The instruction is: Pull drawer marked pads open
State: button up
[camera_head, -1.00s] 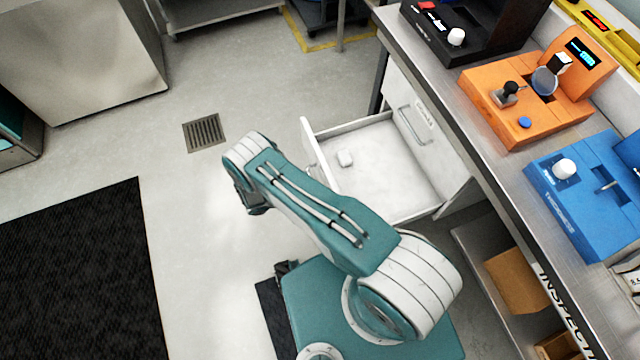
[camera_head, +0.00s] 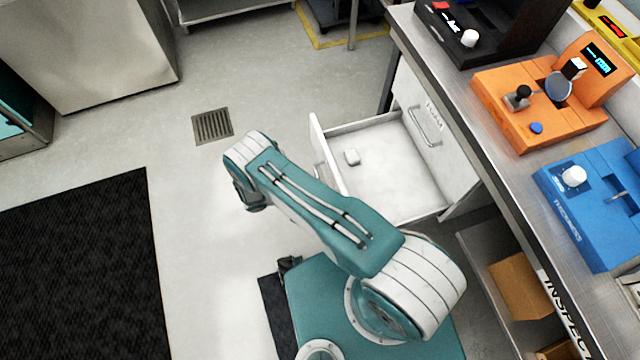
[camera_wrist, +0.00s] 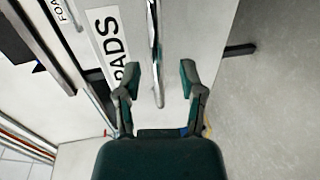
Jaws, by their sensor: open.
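The pads drawer is pulled well out of its cabinet; its white inside (camera_head: 398,172) shows in the head view with a small white block (camera_head: 352,157) in it. In the wrist view its front carries a PADS label (camera_wrist: 106,45) and a metal bar handle (camera_wrist: 155,45). My gripper (camera_wrist: 157,82) is open, its fingers on either side of the handle's lower end, with visible gaps. I cannot tell whether a finger touches it. In the head view my arm hides the gripper and part of the drawer front.
A closed drawer with a bar handle (camera_head: 425,128) sits above the open one. The bench (camera_head: 500,165) bears black, orange (camera_head: 535,110) and blue (camera_head: 590,205) devices. A shelf with boxes (camera_head: 520,288) is below. Open floor with a drain (camera_head: 212,126) lies left.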

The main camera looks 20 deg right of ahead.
jog(key=v, duration=0.9)
jog(key=shift+a, duration=0.3)
